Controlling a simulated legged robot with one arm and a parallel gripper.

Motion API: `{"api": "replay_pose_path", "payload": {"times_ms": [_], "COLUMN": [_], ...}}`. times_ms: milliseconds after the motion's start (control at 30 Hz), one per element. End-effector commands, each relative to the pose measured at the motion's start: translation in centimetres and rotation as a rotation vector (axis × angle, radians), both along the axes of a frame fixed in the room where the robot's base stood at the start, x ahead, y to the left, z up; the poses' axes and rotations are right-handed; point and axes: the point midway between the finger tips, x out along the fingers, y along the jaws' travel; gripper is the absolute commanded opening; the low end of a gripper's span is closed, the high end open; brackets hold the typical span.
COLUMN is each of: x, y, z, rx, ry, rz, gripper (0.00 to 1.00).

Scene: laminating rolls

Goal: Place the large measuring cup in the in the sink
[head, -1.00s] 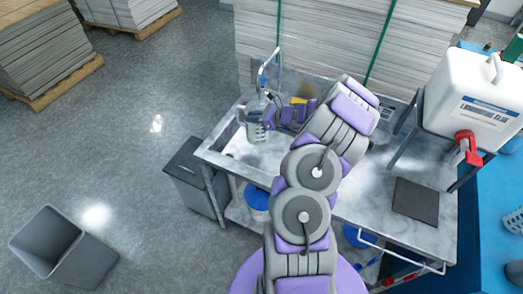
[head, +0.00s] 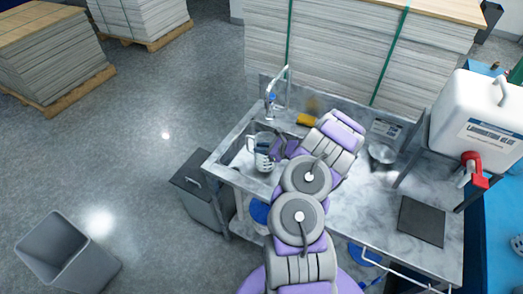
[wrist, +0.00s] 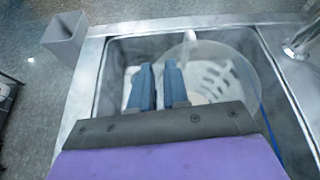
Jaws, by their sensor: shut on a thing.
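The large measuring cup (head: 264,158) is clear with dark markings and sits within the outline of the sink (head: 236,150) in the head view. My gripper (head: 279,149) is at its right side, shut on it. In the wrist view, the round clear cup (wrist: 222,75) lies right of my fingers (wrist: 159,82), over the basin of the sink (wrist: 115,62). The fingers stand close together at the cup's edge; the exact grip is hard to see. I cannot tell whether the cup's base touches the basin floor.
The faucet (head: 283,85) stands behind the basin. A yellow sponge-like item (head: 306,119), a metal bowl (head: 382,153) and a dark mat (head: 421,221) are on the counter. A white container with a red tap (head: 478,115) stands right. A grey bin (head: 68,255) is on the floor.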

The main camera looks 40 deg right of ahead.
Motion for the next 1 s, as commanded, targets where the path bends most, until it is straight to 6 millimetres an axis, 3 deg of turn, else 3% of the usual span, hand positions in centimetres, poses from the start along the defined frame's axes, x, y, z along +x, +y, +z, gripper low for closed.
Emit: {"api": "replay_pose_path", "payload": {"times_ms": [100, 367, 400, 633, 1000], "x": [-0.01, 0.04, 0.02, 0.03, -0.6], "y": [-0.01, -0.04, -0.04, -0.03, -0.38], "z": [-1.03, -0.97, -0.98, -0.97, -0.57], "rx": [-0.002, -0.002, -0.001, -0.001, 0.0], "ry": [-0.001, -0.002, -0.002, -0.002, -0.002], "rz": [0.001, 0.001, 0.001, 0.001, -0.002], "gripper": [0.0, 0.0, 0.18, 0.4, 0.41]}}
